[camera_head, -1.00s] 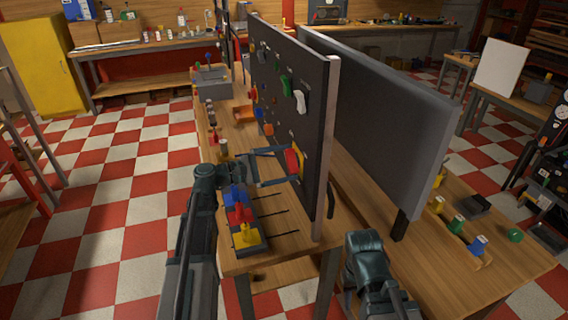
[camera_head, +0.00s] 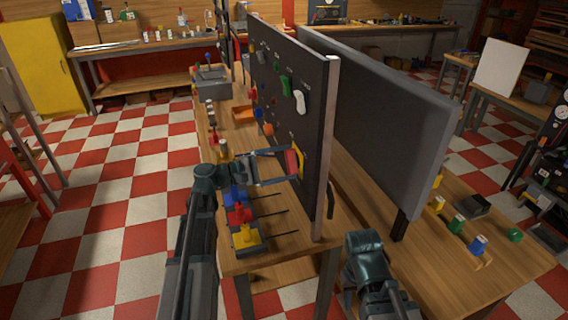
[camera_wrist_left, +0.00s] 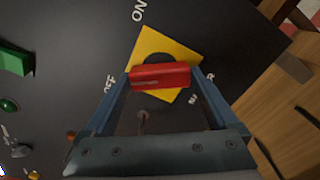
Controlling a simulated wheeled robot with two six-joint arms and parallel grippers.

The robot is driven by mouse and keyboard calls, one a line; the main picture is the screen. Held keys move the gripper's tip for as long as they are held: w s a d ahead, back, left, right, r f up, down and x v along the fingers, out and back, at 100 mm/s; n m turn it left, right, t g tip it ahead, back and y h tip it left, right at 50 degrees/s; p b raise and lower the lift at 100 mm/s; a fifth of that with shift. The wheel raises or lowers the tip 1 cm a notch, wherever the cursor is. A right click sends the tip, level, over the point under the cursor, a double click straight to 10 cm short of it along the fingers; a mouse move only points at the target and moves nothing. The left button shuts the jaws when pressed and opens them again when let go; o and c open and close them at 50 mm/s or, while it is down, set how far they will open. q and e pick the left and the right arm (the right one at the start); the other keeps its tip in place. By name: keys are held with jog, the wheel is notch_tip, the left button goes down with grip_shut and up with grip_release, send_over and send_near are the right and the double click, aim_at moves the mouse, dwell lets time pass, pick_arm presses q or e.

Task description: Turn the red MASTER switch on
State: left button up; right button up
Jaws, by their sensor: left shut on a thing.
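The red MASTER switch handle (camera_wrist_left: 160,76) sits on a yellow square plate (camera_wrist_left: 178,48) on the dark upright panel. In the left wrist view the handle lies level across the picture, with a dark round hub behind it. An ON label (camera_wrist_left: 139,10) is above it and an OFF label (camera_wrist_left: 109,84) to its left. My left gripper (camera_wrist_left: 160,77) is shut on the handle, one finger at each end. In the head view my left gripper (camera_head: 293,163) reaches the red handle low on the panel. My right arm shows at the bottom; its fingertips are hidden.
The dark panel (camera_head: 290,110) stands on the wooden bench and carries several other switches, including a green one (camera_head: 285,86) and a white one (camera_head: 300,101). Red and yellow slider knobs (camera_head: 246,236) stand on the bench below my left gripper. A grey board (camera_head: 375,130) stands to the right.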

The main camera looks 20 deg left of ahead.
pick_arm(q)
jog(key=m, duration=1.1)
jog(key=shift+m, duration=2.1)
jog(key=shift+f, duration=0.1)
jog(key=o, duration=1)
jog(key=shift+a, duration=0.1)
